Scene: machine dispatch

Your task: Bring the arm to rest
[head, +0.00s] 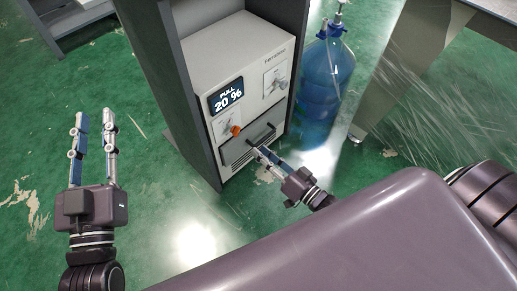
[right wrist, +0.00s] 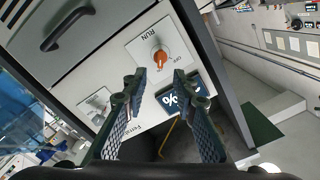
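My left gripper (head: 95,118) is open and empty above the floor at the left of the head view. My right gripper (head: 262,153) is in front of the machine's lower front, its tips near the black handle (head: 236,151) in the head view. In the right wrist view its two fingers (right wrist: 156,85) are apart with nothing between them. The white machine (head: 240,52) has a display (head: 226,95) reading "PULL 20 %" and an orange knob (head: 236,130). The knob (right wrist: 160,59) shows beyond the fingertips in the right wrist view; one finger partly hides the display.
A dark grey frame (head: 172,75) encloses the machine. A blue water bottle (head: 318,85) stands to its right. A table (head: 490,12) with a broad leg is at the upper right. Green floor is clear around my left gripper.

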